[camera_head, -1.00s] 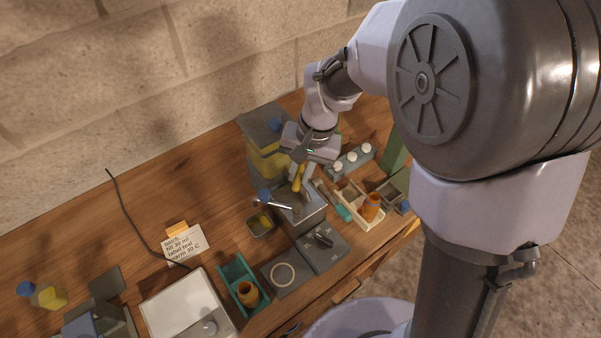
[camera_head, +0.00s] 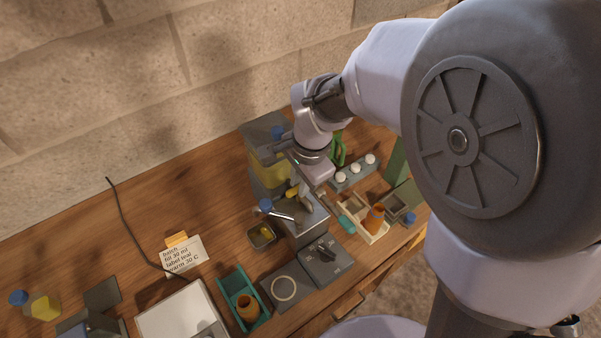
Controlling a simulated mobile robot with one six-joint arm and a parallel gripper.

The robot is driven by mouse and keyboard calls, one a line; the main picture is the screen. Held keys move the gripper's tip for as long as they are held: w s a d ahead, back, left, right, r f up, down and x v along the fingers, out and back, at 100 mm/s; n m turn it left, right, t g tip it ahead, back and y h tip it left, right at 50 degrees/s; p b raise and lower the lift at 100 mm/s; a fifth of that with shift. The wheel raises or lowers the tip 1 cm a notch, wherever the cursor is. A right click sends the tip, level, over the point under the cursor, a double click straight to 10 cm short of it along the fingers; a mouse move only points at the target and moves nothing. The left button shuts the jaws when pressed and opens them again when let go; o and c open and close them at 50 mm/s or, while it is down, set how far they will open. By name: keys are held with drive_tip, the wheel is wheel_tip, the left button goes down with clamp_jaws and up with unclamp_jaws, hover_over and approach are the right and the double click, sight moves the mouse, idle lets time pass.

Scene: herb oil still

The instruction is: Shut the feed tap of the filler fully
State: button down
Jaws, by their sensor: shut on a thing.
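The filler is a grey block (camera_head: 308,228) with a tank of yellow oil (camera_head: 260,176) behind it, on the wooden bench. Its yellow tap handle (camera_head: 292,191) shows at the left of my gripper's fingers. My gripper (camera_head: 301,192) points down over the filler, shut on the yellow tap handle. The fingers and wrist hide part of the handle, so its exact angle is hard to tell. A metal spout with a blue knob (camera_head: 265,205) sticks out left above a small square cup (camera_head: 262,236).
In front stand a dial box (camera_head: 325,254) and a plate with a pale ring (camera_head: 283,289). A teal holder (camera_head: 233,286) has a brown jar. At right are a pale tray with an orange bottle (camera_head: 375,219) and a rack of white caps (camera_head: 356,174). A written card (camera_head: 185,254) lies left.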

drive_tip(key=shift+m, duration=0.3)
idle(0.4)
drive_tip(key=c, duration=1.4)
unclamp_jaws()
drive_tip(key=shift+o, duration=0.2)
drive_tip(key=shift+r, duration=0.1)
wheel_tip(320, 180, up, 17)
drive_tip(key=s+d+p, duration=0.1)
drive_tip(key=s+p, duration=0.2)
drive_tip(key=p, duration=0.2)
drive_tip(key=shift+d, duration=0.35)
drive_tip(key=shift+w, duration=0.1)
